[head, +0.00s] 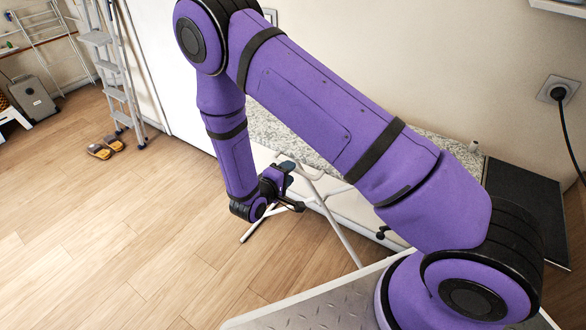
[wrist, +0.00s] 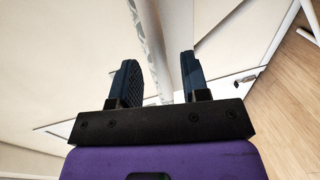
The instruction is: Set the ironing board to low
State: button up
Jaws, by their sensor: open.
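The ironing board shows in the head view as white tubular legs (head: 338,228) standing on the wood floor, with a pale, speckled top behind my arm; my arm hides much of it. My gripper (head: 288,187) is beside the upper part of the legs. In the wrist view my gripper (wrist: 158,65) is open, with two dark fingers apart. A pale marbled strip (wrist: 150,45) and a grey bar run between and beyond the fingers. I cannot tell whether either finger touches them. More white tubing (wrist: 284,40) shows at the right.
A stepladder (head: 112,75) leans at the back left near a drying rack (head: 45,28). Slippers (head: 106,147) lie on the floor, and a grey case (head: 33,98) stands at the far left. A plugged socket (head: 557,90) is on the right wall.

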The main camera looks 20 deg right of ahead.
jog(key=shift+x, duration=1.6)
grip_shut()
